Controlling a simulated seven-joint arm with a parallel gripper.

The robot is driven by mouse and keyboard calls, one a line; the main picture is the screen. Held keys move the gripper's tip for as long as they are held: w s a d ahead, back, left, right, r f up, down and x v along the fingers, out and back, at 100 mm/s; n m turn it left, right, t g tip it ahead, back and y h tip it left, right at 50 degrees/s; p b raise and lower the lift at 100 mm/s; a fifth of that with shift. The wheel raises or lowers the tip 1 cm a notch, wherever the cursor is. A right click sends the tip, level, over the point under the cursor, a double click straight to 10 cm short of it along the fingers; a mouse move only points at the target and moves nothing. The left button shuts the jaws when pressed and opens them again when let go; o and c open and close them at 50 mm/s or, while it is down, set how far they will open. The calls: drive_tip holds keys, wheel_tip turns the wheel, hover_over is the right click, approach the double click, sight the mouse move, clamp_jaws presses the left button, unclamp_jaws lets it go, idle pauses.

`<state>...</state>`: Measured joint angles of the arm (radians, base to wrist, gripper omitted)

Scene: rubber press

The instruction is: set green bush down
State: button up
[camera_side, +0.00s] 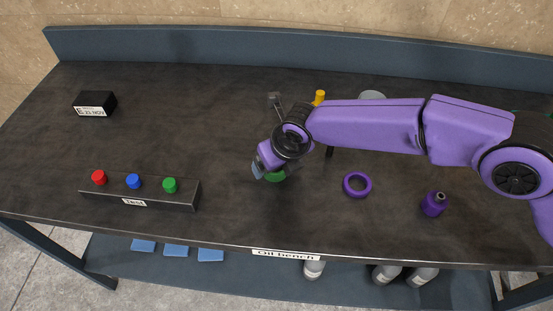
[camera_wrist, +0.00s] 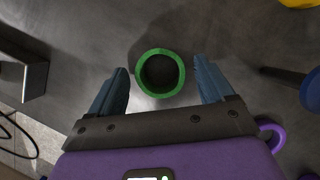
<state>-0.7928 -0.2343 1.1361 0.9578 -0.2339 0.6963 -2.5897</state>
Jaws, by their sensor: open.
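The green bush is a short green ring with a hollow middle. In the wrist view the green bush (camera_wrist: 143,88) stands on the dark bench top, between and slightly beyond my two open fingertips, with a gap on each side. In the side view the green bush (camera_side: 276,177) shows just below my gripper (camera_side: 262,172), partly hidden by it. My gripper (camera_wrist: 163,84) is open, low over the bench, with blue-grey fingers spread and nothing held.
A block with red, blue and green buttons (camera_side: 150,193) is at the left. A black box (camera_side: 95,104) is at the back left. The bench between is clear.

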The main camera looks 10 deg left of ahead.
drive_tip(key=shift+r, duration=0.1)
drive_tip(key=v, duration=1.2)
drive_tip(key=shift+w+r, duration=0.1)
